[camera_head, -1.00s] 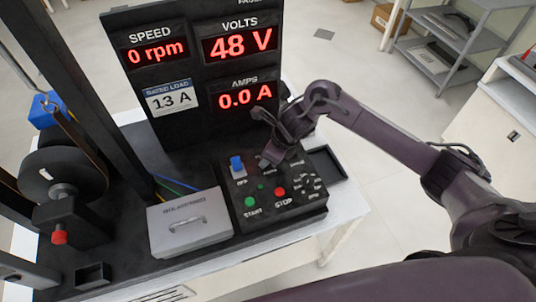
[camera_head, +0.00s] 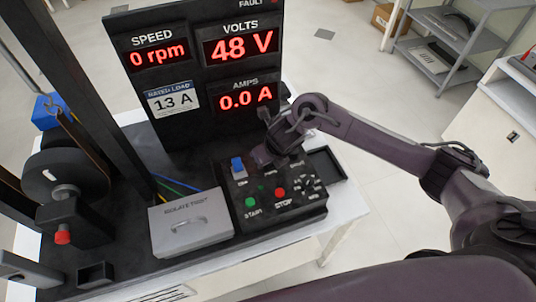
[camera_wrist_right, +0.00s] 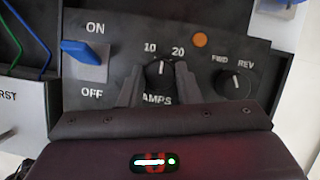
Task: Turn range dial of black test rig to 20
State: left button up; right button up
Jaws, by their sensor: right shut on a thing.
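The black test rig's control panel (camera_head: 240,205) lies below the display board. The range dial (camera_wrist_right: 160,70), a small black knob marked AMPS, sits under the printed 10 and 20 in the right wrist view. Its white mark seems to point up between the two numbers; I cannot tell exactly where. My right gripper (camera_wrist_right: 158,84) is shut on the dial, one finger at each side. In the head view, my right gripper (camera_head: 264,157) covers the dial. My left gripper is not in view.
A blue ON/OFF lever (camera_wrist_right: 80,52) is left of the dial, and a FWD/REV knob (camera_wrist_right: 238,84) is right. Green START (camera_head: 250,201) and red STOP (camera_head: 280,192) buttons are nearby. The display board (camera_head: 200,70) stands behind; a grey box (camera_head: 190,222) is left.

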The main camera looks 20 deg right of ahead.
aim_at(267, 174)
jog(key=m+p, duration=0.1)
jog(key=m+h+p, duration=0.1)
jog(key=m, duration=0.1)
jog(key=shift+a+r+m+h+p, duration=0.15)
jog(key=shift+r+m+h+p, duration=0.15)
jog(key=shift+m+p, duration=0.1)
jog(key=shift+f+m+h+p, duration=0.15)
jog(key=shift+m+h+p, duration=0.15)
jog(key=shift+m+p, duration=0.45)
jog(key=shift+w+m, duration=0.1)
jog(key=shift+m, duration=0.15)
jog(key=o, duration=1)
jog(key=shift+f, duration=0.1)
jog(key=p+v, duration=0.2)
jog(key=v, duration=0.6)
jog(key=shift+f, duration=0.1)
